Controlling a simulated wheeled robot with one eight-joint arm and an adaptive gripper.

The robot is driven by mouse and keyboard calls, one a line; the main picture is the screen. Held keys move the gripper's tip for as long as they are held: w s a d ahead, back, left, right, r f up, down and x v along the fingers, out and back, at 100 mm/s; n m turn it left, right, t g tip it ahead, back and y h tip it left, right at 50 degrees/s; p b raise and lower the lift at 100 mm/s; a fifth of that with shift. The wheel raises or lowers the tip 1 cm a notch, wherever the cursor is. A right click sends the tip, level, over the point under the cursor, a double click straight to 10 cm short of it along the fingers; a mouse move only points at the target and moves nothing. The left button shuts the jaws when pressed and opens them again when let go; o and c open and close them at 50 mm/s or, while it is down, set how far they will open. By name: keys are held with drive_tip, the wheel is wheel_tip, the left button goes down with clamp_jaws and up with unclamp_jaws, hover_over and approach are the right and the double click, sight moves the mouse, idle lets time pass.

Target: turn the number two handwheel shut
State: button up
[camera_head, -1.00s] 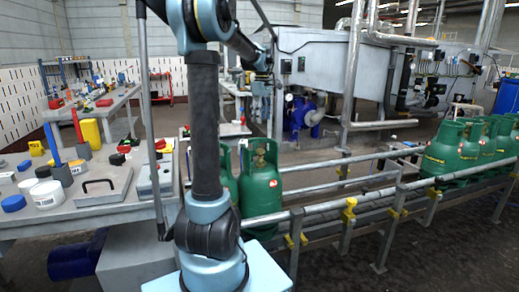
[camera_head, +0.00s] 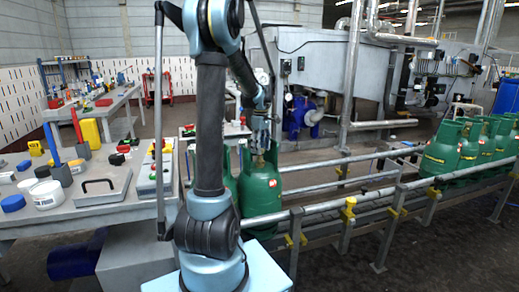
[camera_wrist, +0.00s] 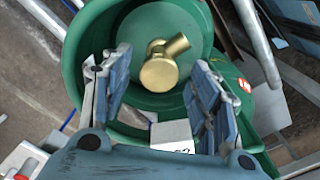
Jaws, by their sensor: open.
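A green gas cylinder (camera_head: 262,196) stands on the conveyor just right of my arm. In the wrist view I look down into its green collar (camera_wrist: 78,58), where a brass valve with a round handwheel (camera_wrist: 158,75) sits. My gripper (camera_wrist: 155,68) is open, its fingers to the left and right of the handwheel and apart from it. In the head view my gripper (camera_head: 261,145) is just above the cylinder's top. A white block (camera_wrist: 172,133) with a partly hidden dark marking lies between the fingers, below the handwheel. I cannot read which number this valve bears.
Another green cylinder (camera_head: 231,178) stands behind my arm, mostly hidden. Several green cylinders (camera_head: 442,150) stand further right along the conveyor. A metal rail (camera_head: 330,206) runs along its front. A workbench (camera_head: 100,205) with tools and tubs is at left.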

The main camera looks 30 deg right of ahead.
drive_tip(key=shift+f, duration=0.2)
drive_tip(key=c, duration=1.1)
drive_tip(key=shift+o, duration=0.2)
